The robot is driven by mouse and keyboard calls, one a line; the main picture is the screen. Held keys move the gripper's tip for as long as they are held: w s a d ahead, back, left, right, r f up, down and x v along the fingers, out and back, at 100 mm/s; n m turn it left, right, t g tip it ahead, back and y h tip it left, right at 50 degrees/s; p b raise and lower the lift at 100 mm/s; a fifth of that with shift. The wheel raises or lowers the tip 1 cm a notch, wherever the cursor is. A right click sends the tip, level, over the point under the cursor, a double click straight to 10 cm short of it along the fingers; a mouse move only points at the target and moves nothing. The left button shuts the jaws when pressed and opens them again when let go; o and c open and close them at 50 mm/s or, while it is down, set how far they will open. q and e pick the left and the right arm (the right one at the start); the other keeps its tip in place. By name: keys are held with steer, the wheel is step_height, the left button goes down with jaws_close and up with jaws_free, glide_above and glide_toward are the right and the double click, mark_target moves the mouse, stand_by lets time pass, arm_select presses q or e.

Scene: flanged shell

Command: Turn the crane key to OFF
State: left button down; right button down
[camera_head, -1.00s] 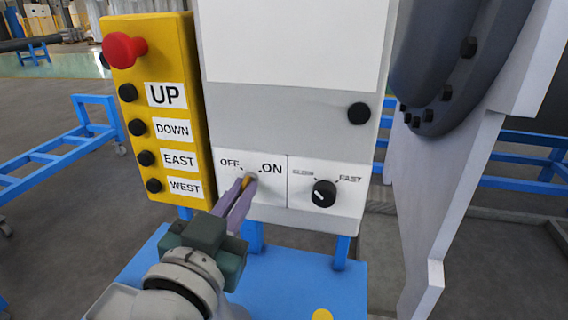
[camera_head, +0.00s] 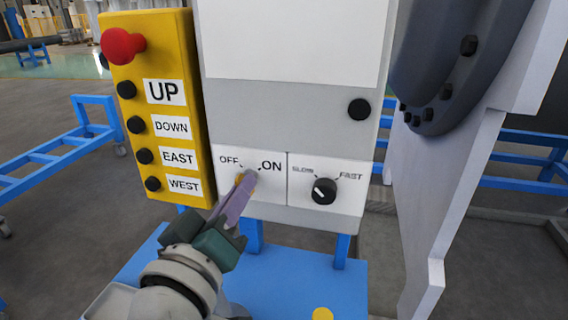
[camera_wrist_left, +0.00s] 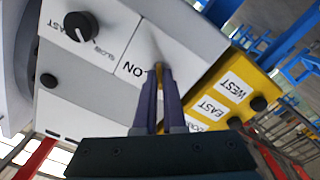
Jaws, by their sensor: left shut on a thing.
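The crane key (camera_head: 251,180) sits in the switch panel (camera_head: 268,205) between the OFF and ON labels. Only a small yellowish bit of it shows at the fingertips; the rest is hidden by my fingers. My left gripper (camera_head: 243,186) is shut on the key, its purple fingers reaching up from the lower left. The left wrist view shows the fingers (camera_wrist_left: 158,80) together at the key (camera_wrist_left: 159,67), beside the ON label. Which label the key points to cannot be told. My right gripper is not in view.
A black SLOW/FAST knob (camera_head: 324,191) is just right of the key. A yellow pendant (camera_head: 157,100) with a red button (camera_head: 122,45) and several black buttons stands close on the left. A dark flanged part (camera_head: 455,60) and pale plate (camera_head: 450,180) rise at the right.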

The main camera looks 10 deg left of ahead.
arm_select(q)
steer(key=shift+n, duration=0.6)
steer(key=c, duration=1)
jaws_free()
steer(key=s, duration=1)
steer(key=shift+a, duration=0.2)
steer(key=shift+d, duration=0.1)
